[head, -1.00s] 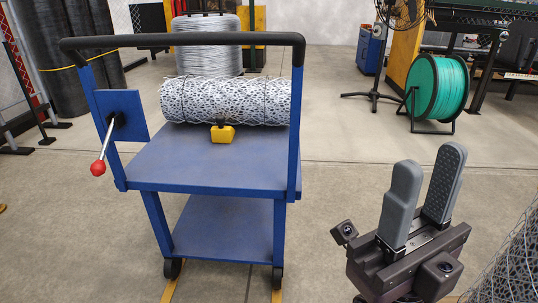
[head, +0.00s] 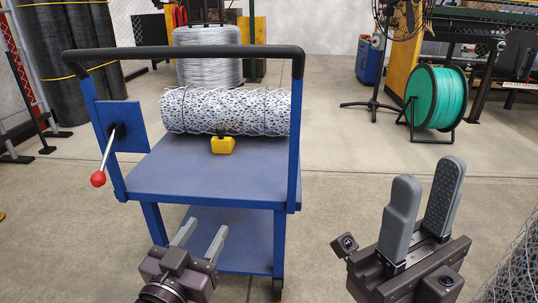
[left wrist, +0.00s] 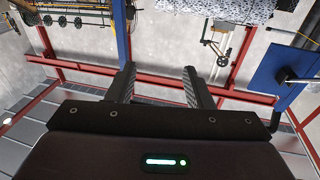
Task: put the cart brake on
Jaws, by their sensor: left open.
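The blue cart (head: 165,175) stands in front of me with a black push bar on top. Its brake lever (head: 106,153) is a silver rod with a red ball knob (head: 98,179), slanting down and left from a blue plate (head: 128,122) on the left post. In the left wrist view the plate (left wrist: 283,65) and the rod (left wrist: 304,80) show at the right. My left gripper (head: 202,237) is open and empty before the cart's lower shelf, right of and below the knob, apart from it. My right gripper (head: 427,178) is open and empty at the lower right.
A wire mesh roll (head: 225,111) and a yellow chock-like block (head: 223,145) rest on the cart's deck. A green reel (head: 437,98) and a fan stand (head: 372,105) are behind at the right. A mesh roll (head: 518,268) is at the lower right corner. Floor right of the cart is clear.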

